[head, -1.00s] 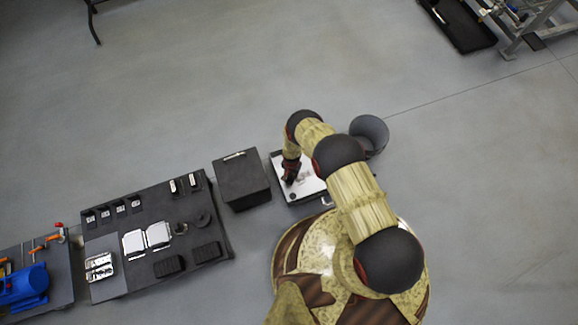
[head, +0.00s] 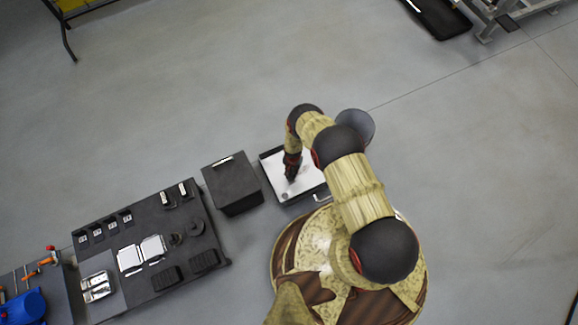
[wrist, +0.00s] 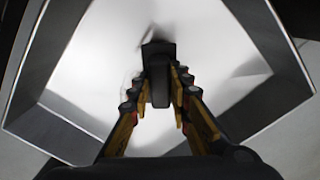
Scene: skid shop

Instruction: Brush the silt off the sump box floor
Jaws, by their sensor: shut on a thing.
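The sump box (head: 268,172) is a shallow, dark-rimmed box with a white floor (head: 311,176), beside my base. My gripper (head: 291,168) reaches down into it. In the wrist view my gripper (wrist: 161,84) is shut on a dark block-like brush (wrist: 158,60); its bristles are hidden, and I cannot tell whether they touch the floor. A faint grey smudge of silt (wrist: 133,84) shows left of the fingers, with a darker blurred patch beyond the brush. A small grey round spot (head: 284,196) lies on the floor near the front; I cannot tell whether it is silt.
A dark closed box (head: 232,182) stands just left of the sump box. A grey round bin (head: 357,124) stands behind it to the right. A dark bench (head: 150,285) with several parts lies further left.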

